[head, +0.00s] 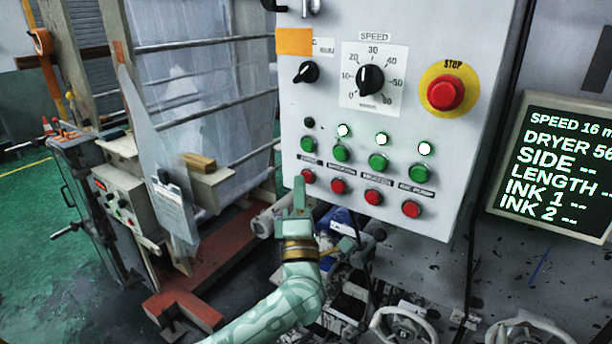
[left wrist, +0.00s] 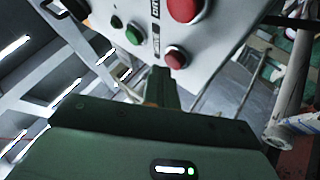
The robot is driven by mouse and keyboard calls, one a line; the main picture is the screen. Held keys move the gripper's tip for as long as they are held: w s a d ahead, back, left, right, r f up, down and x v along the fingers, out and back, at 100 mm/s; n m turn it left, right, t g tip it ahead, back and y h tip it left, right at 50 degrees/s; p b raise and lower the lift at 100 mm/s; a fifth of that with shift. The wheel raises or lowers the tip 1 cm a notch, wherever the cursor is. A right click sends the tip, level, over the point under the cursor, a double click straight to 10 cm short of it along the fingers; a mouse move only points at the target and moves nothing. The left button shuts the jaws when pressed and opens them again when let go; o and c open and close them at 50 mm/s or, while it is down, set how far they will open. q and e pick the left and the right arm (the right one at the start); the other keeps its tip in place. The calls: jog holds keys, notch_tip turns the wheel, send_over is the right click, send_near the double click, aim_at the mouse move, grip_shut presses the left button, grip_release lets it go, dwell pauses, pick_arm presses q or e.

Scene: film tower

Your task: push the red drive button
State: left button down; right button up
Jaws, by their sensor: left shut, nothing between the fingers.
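The control panel (head: 440,175) has a lower row of red buttons under a row of green ones. The leftmost red button (head: 308,176) sits below a small label too fine to read in the head view. My left gripper (head: 299,183) is shut and empty, its fingers pointing up just beside this button. In the left wrist view a red button (left wrist: 176,57) is just beyond the closed fingertips (left wrist: 166,74). A larger-looking red button (left wrist: 185,8) is above it, near a partly visible label starting "DR". I cannot tell whether the fingertips touch a button. My right gripper is not in view.
A red stop button (head: 445,93) on a yellow disc and a speed dial (head: 370,80) are higher on the panel. A display screen (head: 560,165) stands at the right. Handwheels (head: 405,325) and machine parts lie below. Rollers with film (head: 215,100) are at the left.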

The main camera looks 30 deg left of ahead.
pick_arm(q)
jog(key=shift+s, duration=0.35)
jog(key=shift+s+a+p, duration=0.15)
jog(key=shift+s+p, duration=0.4)
jog(key=shift+s, duration=0.7)
jog(key=shift+s+a+p, duration=0.1)
jog(key=shift+s+p, duration=0.45)
jog(key=shift+s, duration=0.7)
